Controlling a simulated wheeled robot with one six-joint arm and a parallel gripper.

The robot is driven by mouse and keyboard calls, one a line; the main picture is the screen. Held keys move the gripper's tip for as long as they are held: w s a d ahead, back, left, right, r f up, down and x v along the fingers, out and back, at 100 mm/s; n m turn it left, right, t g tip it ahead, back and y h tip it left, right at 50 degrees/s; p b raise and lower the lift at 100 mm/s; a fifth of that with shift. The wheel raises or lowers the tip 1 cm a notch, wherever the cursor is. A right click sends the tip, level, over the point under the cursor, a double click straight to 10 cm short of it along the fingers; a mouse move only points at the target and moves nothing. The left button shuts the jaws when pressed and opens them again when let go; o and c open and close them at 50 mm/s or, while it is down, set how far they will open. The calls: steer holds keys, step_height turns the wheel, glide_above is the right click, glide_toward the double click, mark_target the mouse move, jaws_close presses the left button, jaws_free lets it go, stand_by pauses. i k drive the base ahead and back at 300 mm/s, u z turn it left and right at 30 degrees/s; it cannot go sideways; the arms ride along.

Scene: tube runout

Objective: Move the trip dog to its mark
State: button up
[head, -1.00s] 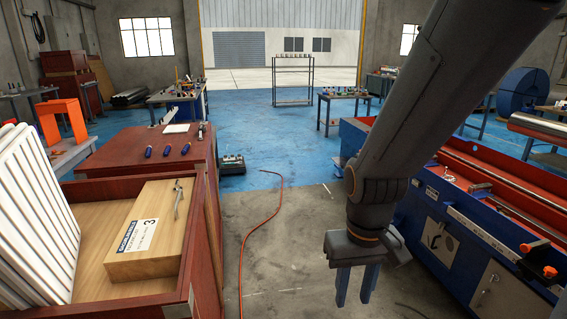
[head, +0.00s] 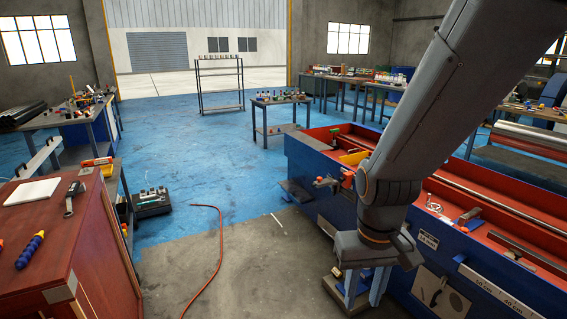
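My gripper (head: 362,292) hangs pointing down at the lower middle right, in front of the long blue and red machine (head: 308,170). Its two fingers are apart with nothing seen between them. A pale scale strip (head: 488,287) with cm marks runs along the machine's front edge, right of my gripper. A small dark fitting (head: 516,256) sits on that edge just above the strip. I cannot tell whether it is the trip dog. A blue and red piece (head: 467,216) lies farther in on the machine bed. My arm hides part of the machine.
A red-brown cabinet (head: 75,262) stands at the left with a blue-handled tool (head: 30,250) on top. An orange hose (head: 220,240) lies on the floor. A dark toolbox (head: 152,203) is beside the cabinet. The floor between cabinet and machine is mostly open.

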mark_target(346, 180)
steer(key=z, duration=0.25)
steer(key=i, duration=1.9)
steer(key=z, duration=0.2)
